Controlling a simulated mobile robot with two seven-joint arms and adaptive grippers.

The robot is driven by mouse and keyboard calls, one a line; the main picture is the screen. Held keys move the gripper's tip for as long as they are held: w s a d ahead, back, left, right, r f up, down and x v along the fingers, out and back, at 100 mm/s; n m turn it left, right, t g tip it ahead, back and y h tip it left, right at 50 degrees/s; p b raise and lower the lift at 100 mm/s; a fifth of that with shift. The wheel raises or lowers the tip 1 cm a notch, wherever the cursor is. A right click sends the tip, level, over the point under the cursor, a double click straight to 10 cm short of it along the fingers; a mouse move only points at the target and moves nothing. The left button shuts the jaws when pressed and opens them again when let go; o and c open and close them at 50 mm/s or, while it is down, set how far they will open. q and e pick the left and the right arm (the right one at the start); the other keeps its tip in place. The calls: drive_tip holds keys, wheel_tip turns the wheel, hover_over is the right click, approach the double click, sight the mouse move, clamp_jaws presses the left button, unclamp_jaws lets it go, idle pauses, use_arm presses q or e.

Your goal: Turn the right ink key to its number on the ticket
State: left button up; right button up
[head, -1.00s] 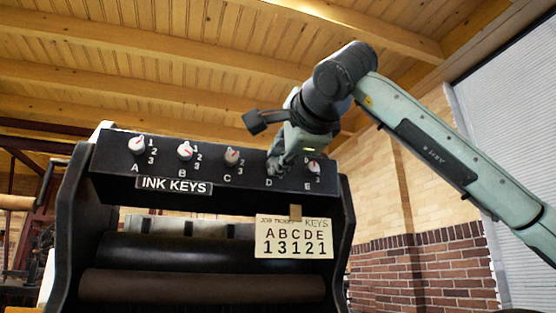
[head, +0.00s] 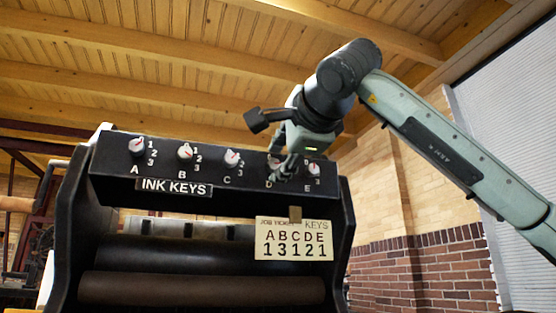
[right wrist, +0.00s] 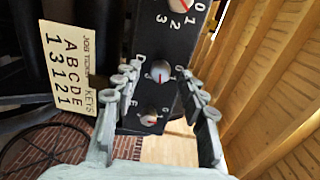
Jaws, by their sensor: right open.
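The black ink-key panel (head: 215,197) carries a row of white knobs lettered A to E. Ink key A (head: 136,146), ink key B (head: 185,151) and ink key C (head: 231,158) are clear of the gripper. The job ticket (head: 293,239) reads A 1, B 3, C 1, D 2, E 1. My right gripper (head: 288,170) is open in front of ink key D (right wrist: 160,71). In the right wrist view its fingers stand on either side of D, apparently without closing on it. Ink key E (right wrist: 150,116) sits beyond D, between the fingers. Its small numerals are hard to read.
The press has dark rollers (head: 200,290) below the panel and a black side frame (head: 340,255) at the right. A brick wall (head: 420,270) and a pale shutter (head: 515,110) stand to the right. Open room lies above the panel.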

drive_tip(key=v, duration=1.1)
